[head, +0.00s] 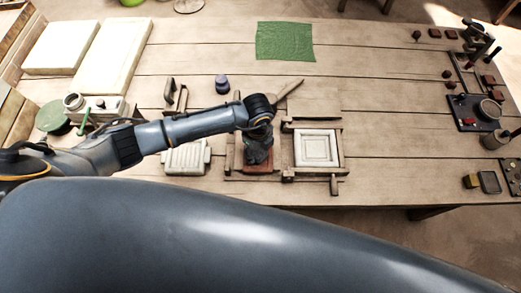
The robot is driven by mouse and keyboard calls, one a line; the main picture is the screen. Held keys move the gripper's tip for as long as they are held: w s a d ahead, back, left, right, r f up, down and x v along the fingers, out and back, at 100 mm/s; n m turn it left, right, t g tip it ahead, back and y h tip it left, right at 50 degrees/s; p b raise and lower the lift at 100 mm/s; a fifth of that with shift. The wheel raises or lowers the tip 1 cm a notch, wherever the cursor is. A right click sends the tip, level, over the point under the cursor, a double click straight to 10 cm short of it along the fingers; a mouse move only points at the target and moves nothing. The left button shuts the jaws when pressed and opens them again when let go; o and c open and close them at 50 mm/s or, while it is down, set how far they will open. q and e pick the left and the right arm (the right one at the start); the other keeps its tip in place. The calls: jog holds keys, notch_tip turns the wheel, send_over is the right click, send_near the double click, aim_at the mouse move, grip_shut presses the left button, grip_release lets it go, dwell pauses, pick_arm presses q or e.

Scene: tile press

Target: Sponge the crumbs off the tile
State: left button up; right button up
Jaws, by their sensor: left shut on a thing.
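My left gripper (259,153) points down over a reddish-brown tile (262,169) in a wooden frame on the workbench. It is shut, and the sponge in it is hidden behind the fingers and wrist. I cannot tell whether the sponge touches the tile. Crumbs are too small to make out. My right gripper is not in view.
A wooden frame with a white square mould (316,148) stands just right of the tile. A pale ribbed block (187,158) lies to its left. A dark jar (222,84) and a green cloth (285,42) lie farther back. The bench (400,120) is clear at centre right.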

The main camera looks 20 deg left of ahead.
pick_arm(q)
jog(key=shift+w+a+b, duration=0.2)
jog(key=shift+w+b, duration=0.35)
jog(key=shift+w, duration=0.75)
jog(key=shift+w+d, duration=0.2)
jog(key=shift+d, duration=1.05)
jog(key=shift+s+d, duration=0.2)
jog(key=shift+s, duration=0.35)
jog(key=shift+s+d+p, duration=0.1)
jog(key=shift+s+p, duration=0.45)
jog(key=shift+s, duration=0.15)
jog(key=shift+s+a+p, duration=0.25)
jog(key=shift+a+p, duration=0.1)
jog(key=shift+a, duration=0.9)
jog(key=shift+w+a+b, duration=0.2)
jog(key=shift+w+b, duration=0.05)
jog(key=shift+w, duration=0.4)
jog(key=shift+w+a+b, duration=0.15)
jog(key=shift+w+b, duration=0.05)
jog(key=shift+w, duration=0.45)
jog(key=shift+s+d+f+p, duration=0.1)
jog(key=shift+s+d+p, duration=0.2)
jog(key=shift+s+d, duration=0.55)
jog(key=shift+w+d, duration=0.1)
